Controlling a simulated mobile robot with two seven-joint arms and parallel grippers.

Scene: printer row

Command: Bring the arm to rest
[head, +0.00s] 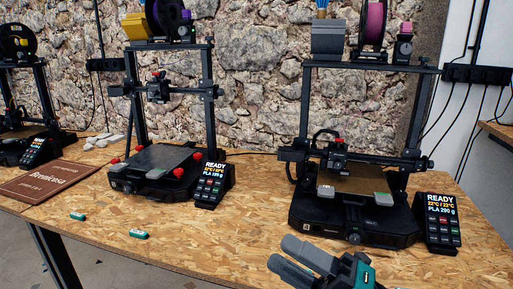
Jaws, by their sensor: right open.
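My right gripper (281,254) comes in at the bottom edge, right of the middle. Its two grey fingers point left and stand apart, with nothing visible between them. Its teal and black body shows behind the fingers. It is in front of the right printer (350,225) and appears apart from it, over the front part of the wooden table (215,245). My left gripper is out of view.
The middle printer (150,175), with a READY screen (214,183), stands on the table. Another screen (440,215) is beside the right printer. A brown book (45,185) and two small green-and-white pieces (77,216) (139,235) lie at left. The front middle tabletop is clear.

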